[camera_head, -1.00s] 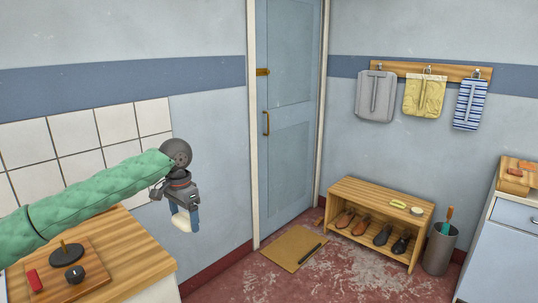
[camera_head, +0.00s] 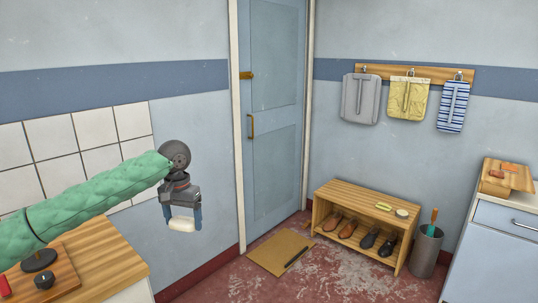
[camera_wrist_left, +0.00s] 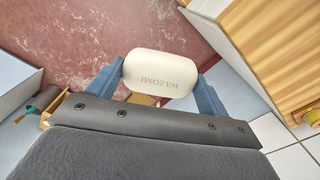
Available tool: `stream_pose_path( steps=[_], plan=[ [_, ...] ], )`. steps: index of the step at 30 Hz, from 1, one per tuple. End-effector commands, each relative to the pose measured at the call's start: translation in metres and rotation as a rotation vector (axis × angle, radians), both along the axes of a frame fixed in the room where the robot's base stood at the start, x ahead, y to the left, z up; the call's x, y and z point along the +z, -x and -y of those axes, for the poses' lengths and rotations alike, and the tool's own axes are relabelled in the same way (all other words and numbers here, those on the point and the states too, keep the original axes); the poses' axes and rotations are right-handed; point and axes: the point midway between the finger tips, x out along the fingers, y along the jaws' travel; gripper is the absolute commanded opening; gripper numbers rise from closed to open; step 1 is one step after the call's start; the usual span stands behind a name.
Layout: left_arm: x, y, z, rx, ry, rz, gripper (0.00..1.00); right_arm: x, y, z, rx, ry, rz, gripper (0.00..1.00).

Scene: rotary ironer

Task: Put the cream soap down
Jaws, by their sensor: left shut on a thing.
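The cream soap (camera_head: 182,225) is a pale rounded bar held between the blue fingertips of my left gripper (camera_head: 183,219). In the left wrist view the soap (camera_wrist_left: 160,73) shows raised lettering, with one blue finger on each side of it. My left gripper is shut on it and holds it in the air, in front of the wall and to the right of the wooden counter (camera_head: 110,255). My right gripper is not in view.
A low wooden shoe bench (camera_head: 340,192) with shoes inside and small items on top stands by the right wall. A brown mat (camera_head: 281,253) lies before the blue door (camera_head: 275,130). A grey bin (camera_head: 426,252) and a white cabinet (camera_head: 495,255) stand at right.

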Motion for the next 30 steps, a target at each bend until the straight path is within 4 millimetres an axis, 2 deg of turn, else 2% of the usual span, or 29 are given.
stream_pose_path(
  steps=[5,9,17,30],
  plan=[
    [0.004,0.004,0.011,0.132,0.000,0.000,0.54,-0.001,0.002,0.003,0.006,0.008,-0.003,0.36],
    [-0.008,0.015,0.021,0.225,0.000,-0.001,0.54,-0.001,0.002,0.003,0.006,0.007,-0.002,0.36],
    [-0.062,0.051,0.036,0.288,-0.001,-0.003,0.54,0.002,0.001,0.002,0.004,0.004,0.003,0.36],
    [-0.177,0.132,0.042,0.243,0.000,-0.004,0.54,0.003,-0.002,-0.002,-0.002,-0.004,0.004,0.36]
  ],
)
